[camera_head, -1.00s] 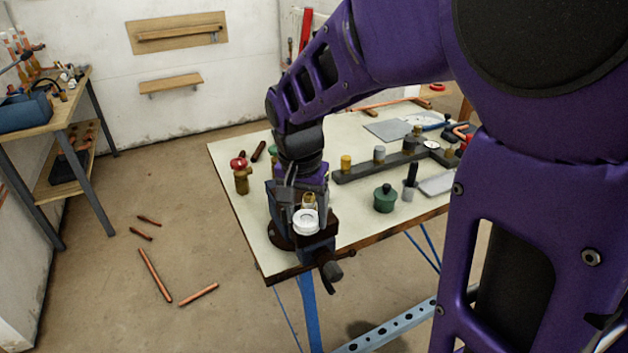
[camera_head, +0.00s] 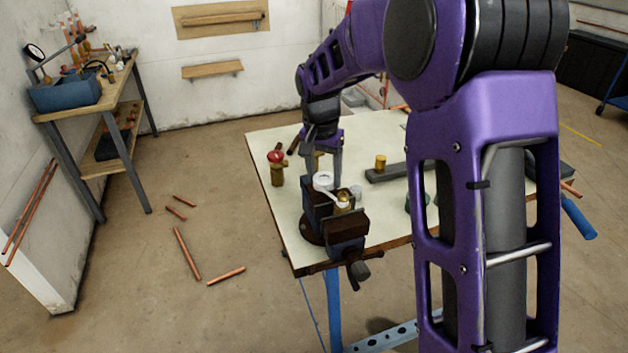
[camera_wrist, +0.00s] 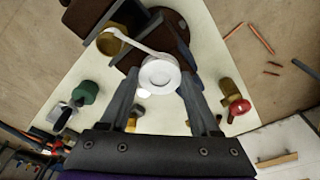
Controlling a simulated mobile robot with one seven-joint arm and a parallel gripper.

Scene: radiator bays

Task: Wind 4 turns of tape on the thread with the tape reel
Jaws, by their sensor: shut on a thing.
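My gripper (camera_head: 324,172) is shut on the white tape reel (camera_head: 323,180), which also shows between the fingers in the wrist view (camera_wrist: 160,75). A white strip of tape (camera_wrist: 138,45) runs from the reel to the brass threaded fitting (camera_wrist: 110,41). The fitting also shows in the head view (camera_head: 343,202). It stands upright in the dark vise (camera_head: 346,227) at the table corner. The reel is beside the fitting, apart from it, on its far left side in the head view. How many turns lie on the thread cannot be told.
A red-topped valve (camera_head: 277,168) stands left of the vise. A brass piece (camera_head: 380,162) stands on a dark bar to the right. A green pot (camera_wrist: 85,92) is on the pale table (camera_head: 272,213). Copper pipes (camera_head: 187,253) lie on the floor.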

